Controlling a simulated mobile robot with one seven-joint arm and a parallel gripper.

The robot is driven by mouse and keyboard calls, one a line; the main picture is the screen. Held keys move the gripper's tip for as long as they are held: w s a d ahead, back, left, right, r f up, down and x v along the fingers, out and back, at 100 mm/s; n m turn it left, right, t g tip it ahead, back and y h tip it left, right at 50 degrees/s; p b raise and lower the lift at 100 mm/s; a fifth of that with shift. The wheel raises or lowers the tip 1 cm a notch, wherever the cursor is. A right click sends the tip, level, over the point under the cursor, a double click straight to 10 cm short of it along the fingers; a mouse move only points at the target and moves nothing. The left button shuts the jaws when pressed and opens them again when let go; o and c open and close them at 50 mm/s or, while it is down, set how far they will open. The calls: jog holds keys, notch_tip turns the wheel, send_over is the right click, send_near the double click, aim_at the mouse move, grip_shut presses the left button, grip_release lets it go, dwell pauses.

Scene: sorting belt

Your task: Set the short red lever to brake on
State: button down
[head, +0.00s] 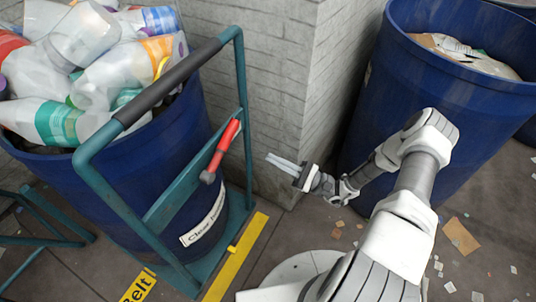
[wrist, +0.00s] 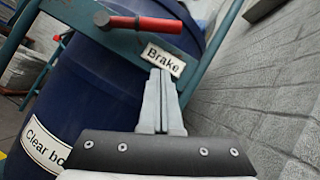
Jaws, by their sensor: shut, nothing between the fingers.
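The short red lever (head: 223,146) is on the teal trolley frame (head: 240,85) at the left. In the head view it slants up and right from a grey pivot. In the wrist view the lever (wrist: 150,24) lies nearly level, its pivot at the left and its red grip pointing right. A white "Brake" label (wrist: 164,58) sits just below the grip. My gripper (head: 270,157) is shut and empty, to the right of the lever and apart from it in the head view. In the wrist view my gripper (wrist: 161,72) points up at the label, below the lever.
A blue barrel (head: 130,215) full of clear bottles stands on the trolley, labelled "Clear bo...". A grey brick pillar (head: 275,90) is behind my gripper. Another blue barrel (head: 390,100) stands at the right. Yellow floor tape (head: 238,255) and scraps lie on the floor.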

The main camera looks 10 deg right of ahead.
aim_at(222, 146)
jog(key=w+a+r+b, duration=0.1)
jog(key=a+r, duration=0.6)
jog(key=a, duration=0.1)
jog(key=shift+w+r, duration=0.25)
jog(key=shift+w, duration=0.05)
jog(key=shift+r, duration=0.1)
